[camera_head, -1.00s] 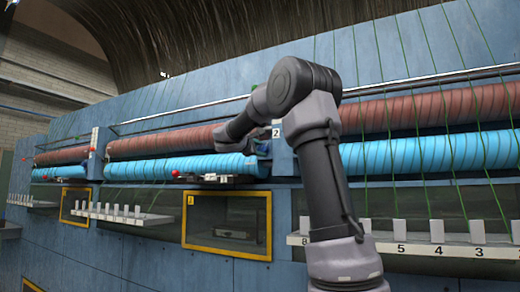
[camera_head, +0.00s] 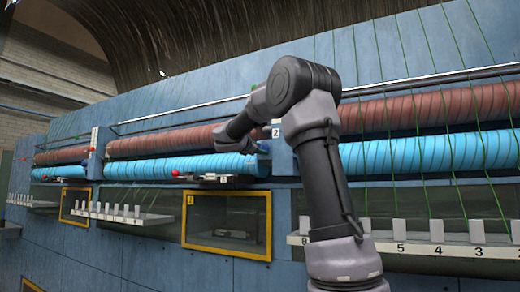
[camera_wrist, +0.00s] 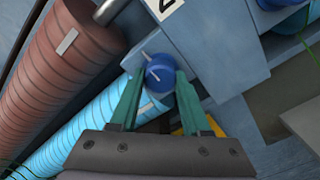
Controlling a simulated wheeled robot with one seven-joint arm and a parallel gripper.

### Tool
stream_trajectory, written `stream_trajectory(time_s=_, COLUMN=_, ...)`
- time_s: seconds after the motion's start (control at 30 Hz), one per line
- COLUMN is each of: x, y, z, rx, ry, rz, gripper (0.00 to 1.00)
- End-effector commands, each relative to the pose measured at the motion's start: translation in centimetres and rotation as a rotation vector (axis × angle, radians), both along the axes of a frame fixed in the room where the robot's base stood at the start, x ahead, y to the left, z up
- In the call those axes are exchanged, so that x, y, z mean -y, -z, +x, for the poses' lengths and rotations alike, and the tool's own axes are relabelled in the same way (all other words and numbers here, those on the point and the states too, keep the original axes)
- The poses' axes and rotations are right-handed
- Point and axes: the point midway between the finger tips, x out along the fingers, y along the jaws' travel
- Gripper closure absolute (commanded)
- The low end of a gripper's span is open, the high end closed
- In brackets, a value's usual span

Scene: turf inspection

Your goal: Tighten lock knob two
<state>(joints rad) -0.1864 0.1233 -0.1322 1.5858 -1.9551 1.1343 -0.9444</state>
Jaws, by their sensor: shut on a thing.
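A round blue knob (camera_wrist: 159,73) with a pale line across its face shows in the wrist view, on a blue panel. The two green fingers of my gripper (camera_wrist: 160,78) stand on either side of the knob, closed on it. A white plate with a partly cut-off black numeral (camera_wrist: 164,5) is above the knob. In the head view, a plate marked 2 (camera_head: 276,132) sits on the blue post just beyond my arm. My gripper and the knob are not clearly visible in the head view, largely hidden by my arm.
Brown (camera_head: 430,108) and light-blue (camera_head: 430,155) rollers run along the machine on both sides of the post. A yellow-framed window (camera_head: 227,257) is below. A numbered ledge (camera_head: 460,250) with white tabs juts out at right. Another blue round part (camera_wrist: 279,4) shows at the wrist view's top.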

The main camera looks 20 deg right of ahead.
Motion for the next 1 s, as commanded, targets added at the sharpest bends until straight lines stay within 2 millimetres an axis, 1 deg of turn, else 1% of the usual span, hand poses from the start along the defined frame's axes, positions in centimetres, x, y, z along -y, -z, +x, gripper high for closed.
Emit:
stream_trajectory(time_s=0.03, x=0.1, y=-0.6, z=-0.1, rx=0.008, ry=-0.001, rz=-0.007, gripper=1.00)
stream_trajectory(time_s=0.3, x=0.1, y=-0.7, z=-0.1, rx=0.010, ry=-0.001, rz=-0.008, gripper=1.00)
stream_trajectory(time_s=0.33, x=0.1, y=-0.7, z=-0.1, rx=0.010, ry=-0.001, rz=-0.008, gripper=0.42)
stream_trajectory(time_s=0.37, x=0.1, y=-0.7, z=-0.1, rx=0.010, ry=-0.002, rz=-0.006, gripper=0.30)
stream_trajectory(time_s=0.4, x=0.1, y=-0.7, z=-0.1, rx=0.010, ry=-0.001, rz=-0.006, gripper=0.23)
stream_trajectory(time_s=0.67, x=0.0, y=-0.3, z=-0.1, rx=0.005, ry=-0.001, rz=-0.003, gripper=0.23)
stream_trajectory(time_s=0.77, x=-0.3, y=-0.3, z=-0.3, rx=0.004, ry=-0.001, rz=-0.002, gripper=0.23)
stream_trajectory(time_s=0.87, x=-1.3, y=-0.4, z=-1.0, rx=0.005, ry=-0.004, rz=-0.003, gripper=0.23)
stream_trajectory(time_s=1.0, x=-3.4, y=-0.4, z=-2.6, rx=0.005, ry=-0.005, rz=-0.002, gripper=0.23)
